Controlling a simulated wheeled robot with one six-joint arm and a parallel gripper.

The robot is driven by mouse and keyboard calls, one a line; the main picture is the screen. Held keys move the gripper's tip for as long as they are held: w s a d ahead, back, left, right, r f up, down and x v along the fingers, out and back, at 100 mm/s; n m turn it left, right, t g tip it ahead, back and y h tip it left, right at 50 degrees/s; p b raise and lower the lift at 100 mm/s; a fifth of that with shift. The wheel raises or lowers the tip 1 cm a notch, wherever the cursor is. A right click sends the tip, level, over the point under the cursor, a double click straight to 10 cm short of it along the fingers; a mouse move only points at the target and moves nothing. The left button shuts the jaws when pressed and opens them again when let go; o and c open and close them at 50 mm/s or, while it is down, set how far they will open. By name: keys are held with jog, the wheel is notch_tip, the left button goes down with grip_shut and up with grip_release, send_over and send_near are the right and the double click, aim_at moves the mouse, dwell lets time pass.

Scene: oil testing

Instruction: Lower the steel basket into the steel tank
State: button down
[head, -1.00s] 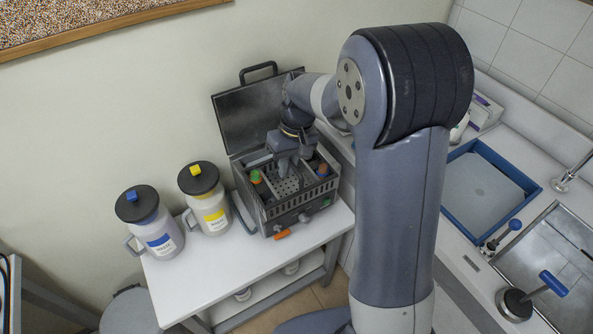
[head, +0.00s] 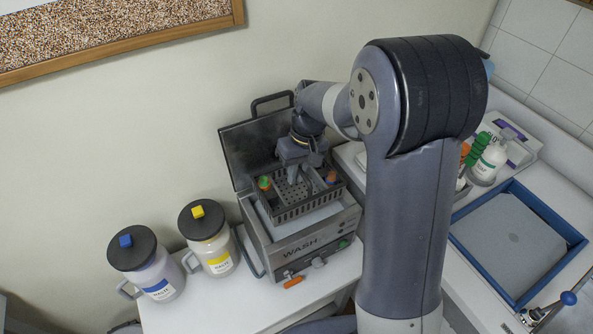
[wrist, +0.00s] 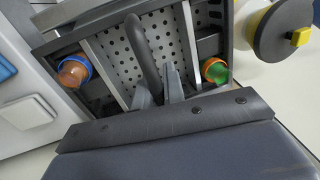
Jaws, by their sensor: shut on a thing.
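The steel basket (head: 305,205) is a dark slotted frame with a perforated middle (wrist: 118,52). My gripper (head: 293,178) is shut on the basket's upright handle (wrist: 141,48), which shows between the fingers in the wrist view. The basket looks level and is over the steel tank (head: 300,248), marked WASH, with its rim above the tank's. A pale strip of the tank's opening shows in front of it. The basket's underside is hidden.
The tank's lid (head: 245,152) stands open behind the basket. Two waste jugs, blue-labelled (head: 150,270) and yellow-labelled (head: 212,245), stand left of the tank on the white table (head: 205,308). A blue-rimmed tray (head: 515,240) is on the right counter.

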aim_at(302, 189)
notch_tip(302, 189, down, 12)
jog(key=b, duration=0.8)
jog(key=shift+f, duration=0.15)
dwell(0.4)
jog(key=shift+f+b, duration=1)
jog(key=shift+f, duration=0.1)
jog(key=c, duration=1.4)
grip_release()
jog(key=shift+r, duration=0.1)
jog(key=r, duration=0.3)
jog(key=d+r, duration=0.1)
jog(key=r, duration=0.3)
jog(key=d+r, duration=0.1)
jog(key=r, duration=0.2)
jog(key=shift+w+r, duration=0.25)
jog(key=shift+w, duration=0.1)
